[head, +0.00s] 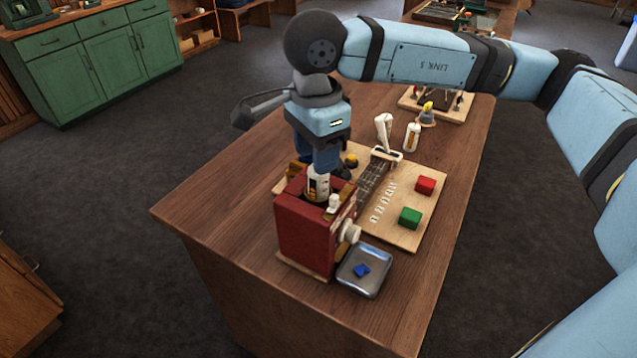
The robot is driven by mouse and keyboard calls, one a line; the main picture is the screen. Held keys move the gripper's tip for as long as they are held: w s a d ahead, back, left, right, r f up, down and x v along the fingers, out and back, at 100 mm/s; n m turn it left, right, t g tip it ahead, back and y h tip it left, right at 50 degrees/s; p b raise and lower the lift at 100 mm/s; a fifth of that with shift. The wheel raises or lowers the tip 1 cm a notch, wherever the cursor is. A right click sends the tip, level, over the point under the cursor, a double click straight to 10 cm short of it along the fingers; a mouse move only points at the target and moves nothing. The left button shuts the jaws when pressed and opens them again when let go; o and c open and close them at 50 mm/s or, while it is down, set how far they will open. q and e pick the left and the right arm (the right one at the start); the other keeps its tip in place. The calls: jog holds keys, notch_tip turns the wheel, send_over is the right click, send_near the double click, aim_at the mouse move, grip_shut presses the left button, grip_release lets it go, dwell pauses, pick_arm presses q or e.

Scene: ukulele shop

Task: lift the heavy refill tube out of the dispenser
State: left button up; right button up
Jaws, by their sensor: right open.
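The dispenser (303,235) is a dark red box near the front of the wooden table, with a white knob on its right side. The refill tube (318,186) is white with a dark label and stands upright in the dispenser's open top; its lower part is hidden inside. My right gripper (325,168) points down right over the tube's top end, with its jaws open. The fingers hide the tube's top, and I cannot tell whether they touch it. My left gripper is not in view.
A metal tray (364,271) holding a blue piece sits before the dispenser. Beside it, a board (410,235) carries a fretted neck, a red block (425,184) and a green block (410,218). A white bottle (412,137) stands behind. The table's left side is clear.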

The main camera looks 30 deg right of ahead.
aim_at(318, 187)
jog(key=shift+f, duration=0.35)
notch_tip(318, 187, down, 4)
jog(key=shift+d+f+p, duration=0.15)
jog(key=shift+f+p, duration=0.1)
jog(key=shift+p, duration=0.35)
jog(key=shift+s, duration=0.1)
jog(key=c, duration=0.6)
jog(key=shift+o, duration=0.2)
jog(key=shift+r, duration=0.2)
